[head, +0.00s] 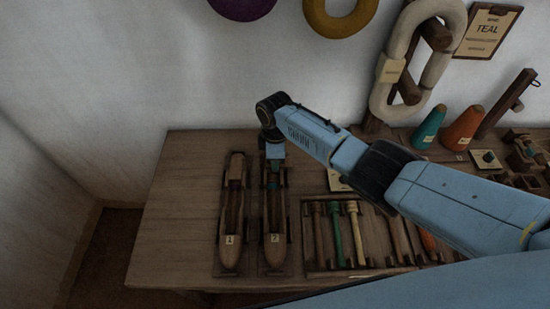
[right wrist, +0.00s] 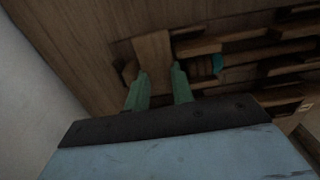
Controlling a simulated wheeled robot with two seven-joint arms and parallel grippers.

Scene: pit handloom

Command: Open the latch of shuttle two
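Shuttle two (head: 275,240) is a long wooden boat shape labelled 2, lying lengthwise on the table beside shuttle one (head: 231,235). My right gripper (head: 273,172) points down over its far end and hides part of it. In the right wrist view, the two green fingers (right wrist: 160,78) stand apart, with brown wood showing between and beyond them. A teal piece (right wrist: 217,64) shows to the right of the fingers, between wooden rails. I cannot make out the latch clearly or whether the fingers touch it. My left gripper is not in view.
A rack with several coloured bobbins (head: 337,232) lies right of shuttle two. Teal (head: 429,127) and orange (head: 463,128) cones and a pale yarn hank (head: 384,91) stand farther right. The table (head: 180,220) is bare left of the shuttles.

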